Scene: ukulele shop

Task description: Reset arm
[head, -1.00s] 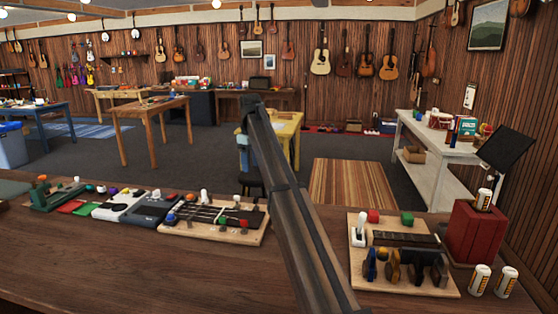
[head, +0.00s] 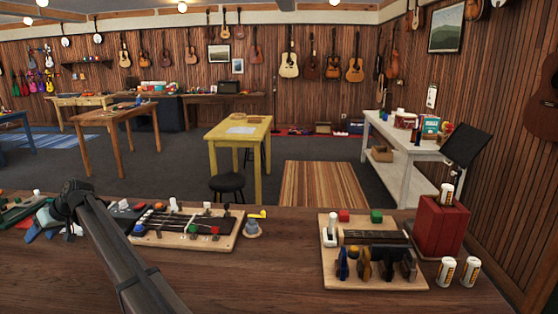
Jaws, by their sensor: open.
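My arm reaches from the bottom edge up to the left across the wooden counter (head: 250,280). My gripper (head: 50,232) hangs at the arm's far end, low over the left part of the counter. Its bluish fingers are small and partly lost among the items there, and I see nothing held between them. A wooden board with strings and coloured knobs (head: 185,242) lies just right of my arm. My arm hides part of the dark and white items (head: 125,212) beside that board.
A second board (head: 350,283) with a fretboard and pegs lies on the right. A red box (head: 440,228) with a can on top and two cans (head: 457,272) stand beside it. A small round item (head: 252,229) sits between the boards. The counter's front middle is clear.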

